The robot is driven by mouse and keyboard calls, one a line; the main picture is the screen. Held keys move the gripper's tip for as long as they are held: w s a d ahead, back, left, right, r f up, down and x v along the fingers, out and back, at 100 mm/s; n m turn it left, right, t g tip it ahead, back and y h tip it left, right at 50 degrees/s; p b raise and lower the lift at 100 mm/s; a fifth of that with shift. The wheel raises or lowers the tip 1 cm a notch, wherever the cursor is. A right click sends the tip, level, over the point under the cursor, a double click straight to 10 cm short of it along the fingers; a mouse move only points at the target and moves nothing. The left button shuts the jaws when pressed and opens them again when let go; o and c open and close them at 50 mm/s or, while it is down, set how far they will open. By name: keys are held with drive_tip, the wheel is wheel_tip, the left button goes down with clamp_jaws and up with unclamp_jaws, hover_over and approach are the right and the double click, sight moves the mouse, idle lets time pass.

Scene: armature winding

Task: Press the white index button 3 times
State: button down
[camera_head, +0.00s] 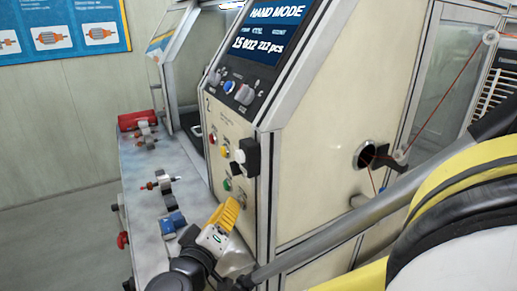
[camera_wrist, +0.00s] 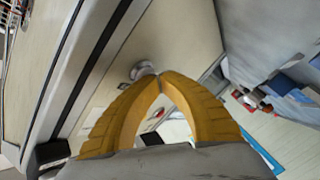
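The cream front panel of the machine (camera_head: 222,125) carries small coloured buttons in the head view. A green button (camera_head: 227,184) is lower down. My gripper (camera_head: 236,202) has yellow fingers, in front of the panel's lower part and below the white button. In the wrist view its fingertips (camera_wrist: 160,78) meet with nothing between them. A pale round knob (camera_wrist: 142,70) shows just beyond the tips; I cannot tell which control it is.
A screen (camera_head: 262,35) reads HAND MODE above.

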idle(0.5)
drive_tip(key=shift+s+a, duration=0.5)
drive_tip(key=shift+a, duration=0.35)
